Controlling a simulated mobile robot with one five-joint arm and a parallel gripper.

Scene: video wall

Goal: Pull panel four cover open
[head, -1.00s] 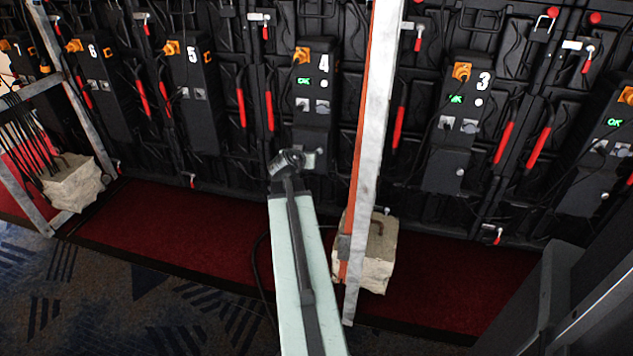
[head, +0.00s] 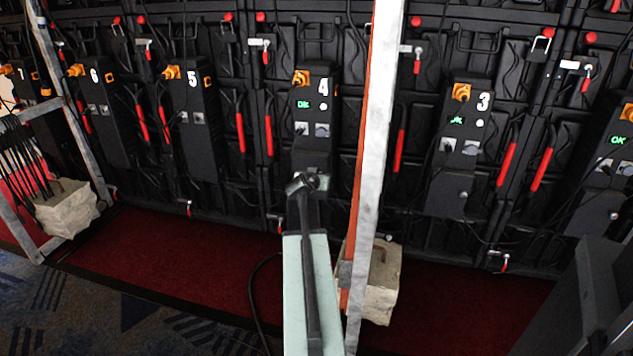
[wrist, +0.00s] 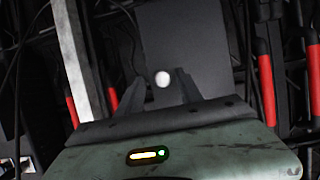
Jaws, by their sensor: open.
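Panel four (head: 312,112) is a tall black box marked with a white 4, with an orange plug and a green lit display. Its dark lower cover (head: 316,160) is closed, and my arm hides part of it. In the wrist view the cover (wrist: 190,45) is a plain dark grey plate with a round white knob (wrist: 162,78). My gripper (head: 302,184) is in front of the cover in the head view. In the wrist view my gripper (wrist: 158,85) is open, with one finger on each side of the knob. I cannot tell whether the fingers touch it.
A pale upright post (head: 372,150) with an orange edge stands close right of my arm, on a stone block weight (head: 378,285). Panel three (head: 461,130) is beyond it, panel five (head: 190,100) to the left. Red carpet (head: 170,245) lies below.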

